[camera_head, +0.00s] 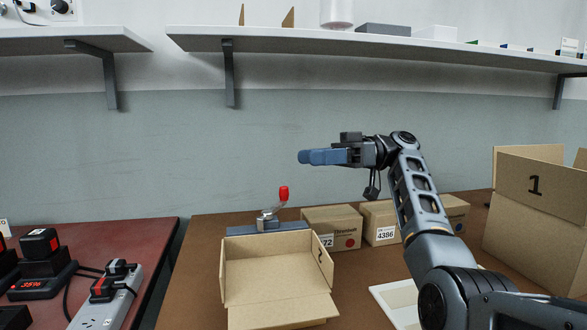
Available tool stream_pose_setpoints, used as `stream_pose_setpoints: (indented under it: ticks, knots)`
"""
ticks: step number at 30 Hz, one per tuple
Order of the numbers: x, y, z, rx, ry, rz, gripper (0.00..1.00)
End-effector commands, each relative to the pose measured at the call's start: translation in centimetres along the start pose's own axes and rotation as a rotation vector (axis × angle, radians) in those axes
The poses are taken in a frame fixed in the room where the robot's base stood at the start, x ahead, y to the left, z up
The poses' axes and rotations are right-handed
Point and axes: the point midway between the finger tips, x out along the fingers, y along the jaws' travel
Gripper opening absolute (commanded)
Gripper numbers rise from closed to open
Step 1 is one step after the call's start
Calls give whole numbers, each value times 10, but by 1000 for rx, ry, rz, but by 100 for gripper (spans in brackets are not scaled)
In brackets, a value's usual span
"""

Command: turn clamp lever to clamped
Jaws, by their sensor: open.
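The clamp lever (283,194) has a red knob on a short metal arm and tilts up and slightly right. It sits on a metal clamp with a dark blue-grey base (293,228) on the brown table, behind an open cardboard box. The front of the base is partly hidden by that box. My gripper (302,157) has blue fingers pointing left. It is in the air above and to the right of the lever, apart from it and empty. The fingers overlap in this side view, so the gap between them is hard to see.
The open cardboard box (265,270) stands in front of the clamp. Several closed boxes (332,228) stand right of it, and a large box marked 1 (540,225) is at the far right. A red table (90,260) with a power strip (105,300) is left. A shelf (370,46) hangs above.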

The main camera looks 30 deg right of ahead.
Motion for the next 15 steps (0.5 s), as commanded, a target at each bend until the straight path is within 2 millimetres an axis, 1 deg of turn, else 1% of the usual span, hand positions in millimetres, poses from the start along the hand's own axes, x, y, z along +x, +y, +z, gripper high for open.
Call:
stream_pose_setpoints:
  ticks: [1, 6, 10, 15]
  knots:
    - [-9, -5, -8, -4, 1, 3, 46]
    - [-32, -18, -19, -2, 0, 3, 46]
    - [-41, -24, -24, 0, -1, 2, 46]
    - [-45, -27, -26, -1, 0, 0, 46]
